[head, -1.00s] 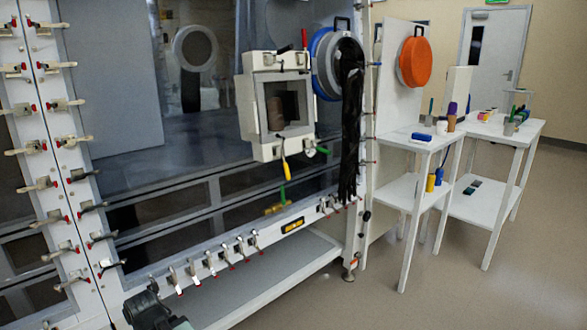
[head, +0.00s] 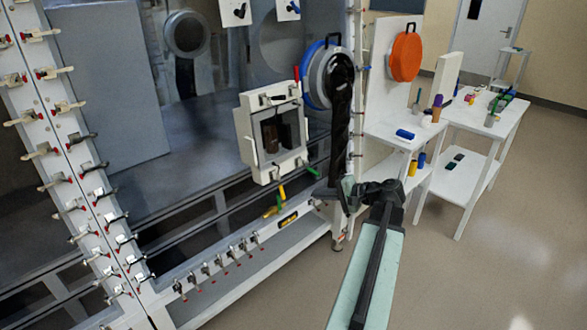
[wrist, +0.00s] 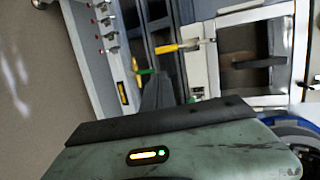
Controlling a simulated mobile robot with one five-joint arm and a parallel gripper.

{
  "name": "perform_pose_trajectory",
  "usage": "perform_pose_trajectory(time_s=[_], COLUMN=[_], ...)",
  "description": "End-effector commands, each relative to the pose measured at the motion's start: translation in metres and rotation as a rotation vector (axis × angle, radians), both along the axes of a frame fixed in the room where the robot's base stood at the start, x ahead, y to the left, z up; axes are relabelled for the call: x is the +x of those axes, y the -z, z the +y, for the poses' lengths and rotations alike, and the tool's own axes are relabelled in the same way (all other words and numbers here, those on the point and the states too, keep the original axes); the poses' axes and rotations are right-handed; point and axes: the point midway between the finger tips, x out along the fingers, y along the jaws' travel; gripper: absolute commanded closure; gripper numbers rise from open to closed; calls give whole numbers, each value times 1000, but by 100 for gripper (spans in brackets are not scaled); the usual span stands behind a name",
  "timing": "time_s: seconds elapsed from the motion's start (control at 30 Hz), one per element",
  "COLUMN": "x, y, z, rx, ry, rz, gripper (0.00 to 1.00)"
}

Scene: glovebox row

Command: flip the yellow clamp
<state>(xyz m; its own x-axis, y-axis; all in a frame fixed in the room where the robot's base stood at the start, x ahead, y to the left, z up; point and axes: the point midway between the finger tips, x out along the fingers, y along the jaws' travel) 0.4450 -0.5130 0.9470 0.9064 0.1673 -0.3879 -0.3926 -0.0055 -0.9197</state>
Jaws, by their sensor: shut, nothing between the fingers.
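The yellow clamp (head: 282,192) has a yellow handle hanging down from the lower edge of a white square-framed port box (head: 247,142). In the wrist view the yellow handle (wrist: 167,48) lies just beyond my fingers, beside the white frame. My gripper (head: 318,192) is to the right of the clamp in the head view, with a gap between them. In the wrist view my dark fingers (wrist: 158,88) are together and hold nothing. The clamp's metal base is small and hard to make out.
A green handle (head: 313,171) and a red handle (head: 297,74) are on the same box. A yellow-and-green item (head: 271,211) lies low by the rail. A black glove (head: 340,125) hangs right of the box. White tables (head: 390,130) stand right; the floor there is clear.

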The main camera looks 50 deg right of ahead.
Motion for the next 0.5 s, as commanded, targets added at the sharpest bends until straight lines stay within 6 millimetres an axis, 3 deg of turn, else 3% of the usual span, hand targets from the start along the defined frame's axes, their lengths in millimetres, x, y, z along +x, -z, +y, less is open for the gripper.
perform_pose_trajectory(time_s=[0.03,0.23,0.37,0.5], x=[-11,-19,-8,17], y=[-16,-18,-12,-1], z=[-11,-20,-18,-14], rx=[7,15,15,15], ry=[28,52,50,47], rz=[-20,-43,-42,-41], gripper=[100,100,100,100])
